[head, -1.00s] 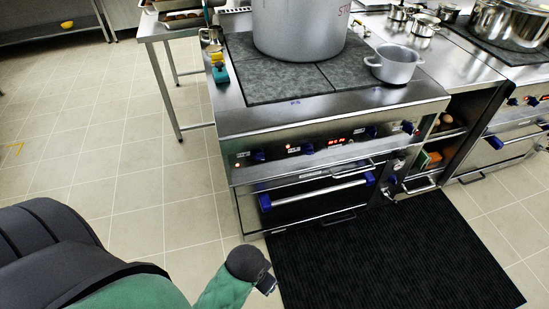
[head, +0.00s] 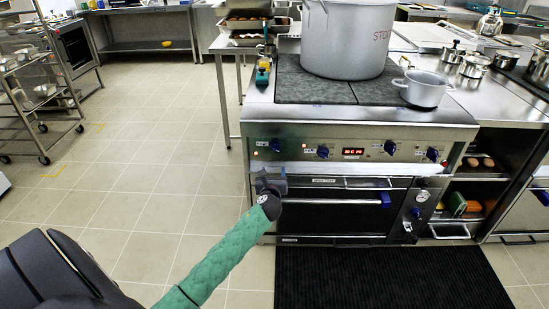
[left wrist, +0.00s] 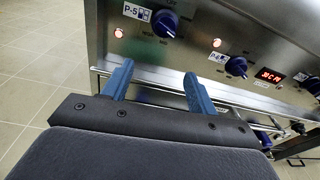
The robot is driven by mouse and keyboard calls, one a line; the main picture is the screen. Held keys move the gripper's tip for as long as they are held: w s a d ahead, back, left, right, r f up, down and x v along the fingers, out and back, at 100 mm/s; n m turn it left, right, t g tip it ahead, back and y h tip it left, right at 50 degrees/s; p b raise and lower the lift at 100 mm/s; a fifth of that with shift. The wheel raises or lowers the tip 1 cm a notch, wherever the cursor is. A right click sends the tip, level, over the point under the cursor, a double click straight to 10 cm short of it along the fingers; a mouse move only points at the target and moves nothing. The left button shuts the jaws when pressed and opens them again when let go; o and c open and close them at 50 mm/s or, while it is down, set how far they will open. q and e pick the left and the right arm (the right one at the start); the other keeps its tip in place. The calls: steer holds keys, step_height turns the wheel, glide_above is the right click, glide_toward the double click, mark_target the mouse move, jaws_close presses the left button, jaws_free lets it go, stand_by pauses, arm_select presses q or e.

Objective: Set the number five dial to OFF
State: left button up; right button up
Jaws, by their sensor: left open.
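The number five dial is a dark blue knob beside a "P-5" label (left wrist: 137,12) on the steel control panel. In the left wrist view the dial (left wrist: 165,24) is at top centre; its pointer setting is too small to read surely. A red lamp (left wrist: 119,33) glows to its left. In the head view the dial (head: 275,145) is the leftmost knob. My left gripper (left wrist: 158,72) is open and empty, its two blue fingers just below and apart from the dial. In the head view the gripper (head: 271,183) is before the stove's left front, below the panel.
Another blue knob (left wrist: 236,66) with a lit lamp is to the right, past it a red display (left wrist: 271,75). An oven door with a blue-ended handle (head: 335,201) lies below the panel. A stockpot (head: 348,40) and a small pot (head: 423,88) stand on top.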

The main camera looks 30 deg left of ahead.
mark_target(275, 147)
arm_select(q)
steer(key=shift+w+a+r+m+t, duration=0.25)
steer(key=shift+w+a+m, duration=0.25)
steer(key=shift+w+a, duration=0.8)
steer(key=shift+w+a+r+m+t, duration=0.15)
steer(key=shift+w+a+r+m, duration=0.35)
steer(key=shift+w, duration=1.5)
steer(key=shift+w+a+r+m+t, duration=0.2)
steer(key=shift+w+a+m, duration=0.3)
steer(key=shift+w+a, duration=0.9)
steer(key=shift+w+d, duration=0.25)
steer(key=shift+d, duration=0.05)
steer(key=c, duration=1)
